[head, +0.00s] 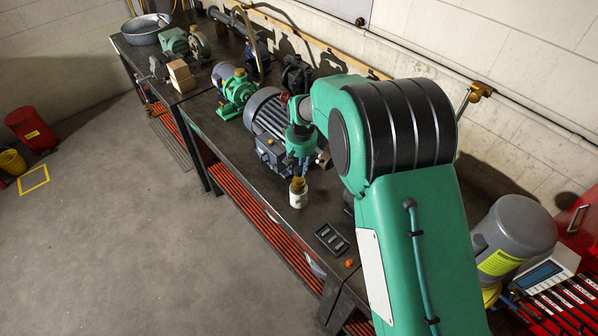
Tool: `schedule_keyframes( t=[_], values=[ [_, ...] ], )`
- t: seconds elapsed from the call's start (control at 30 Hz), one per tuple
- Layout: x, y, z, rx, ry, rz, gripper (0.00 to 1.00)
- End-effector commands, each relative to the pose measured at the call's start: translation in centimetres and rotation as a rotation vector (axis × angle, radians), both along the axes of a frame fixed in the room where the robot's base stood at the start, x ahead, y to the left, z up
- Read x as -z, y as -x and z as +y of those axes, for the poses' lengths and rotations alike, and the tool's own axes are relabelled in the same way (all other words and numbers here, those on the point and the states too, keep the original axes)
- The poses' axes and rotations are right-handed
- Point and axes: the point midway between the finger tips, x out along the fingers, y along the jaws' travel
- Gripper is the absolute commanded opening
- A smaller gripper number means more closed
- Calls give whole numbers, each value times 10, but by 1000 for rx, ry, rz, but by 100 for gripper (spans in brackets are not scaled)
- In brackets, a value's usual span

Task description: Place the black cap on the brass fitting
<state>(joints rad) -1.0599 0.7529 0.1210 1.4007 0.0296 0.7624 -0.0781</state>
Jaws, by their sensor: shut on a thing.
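My gripper (299,170) hangs below the green wrist of my arm, over the front part of the dark bench. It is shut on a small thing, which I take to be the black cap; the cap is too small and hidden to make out. Just below stands a small white container (298,199) with a brass-coloured piece (298,185) at its top, which may be the brass fitting. I cannot tell whether the gripper touches this piece or is only above it.
A grey motor (268,118) stands close behind and left of my gripper. A dark tray (332,239) and a small orange thing (349,263) lie nearer on the bench (262,192). A grey cylinder with a yellow label (514,230) stands at right.

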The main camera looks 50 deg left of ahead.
Motion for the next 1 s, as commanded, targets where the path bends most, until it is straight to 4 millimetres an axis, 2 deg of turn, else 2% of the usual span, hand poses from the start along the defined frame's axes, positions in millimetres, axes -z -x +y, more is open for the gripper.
schedule_keyframes(
  t=[0.47, 0.8, 1.0],
  values=[
    [2, -2, 3, 0, 0, 0, 20],
    [31, -2, 3, 0, -1, 0, 20],
    [35, -2, 3, 0, -1, 0, 20]
  ],
)
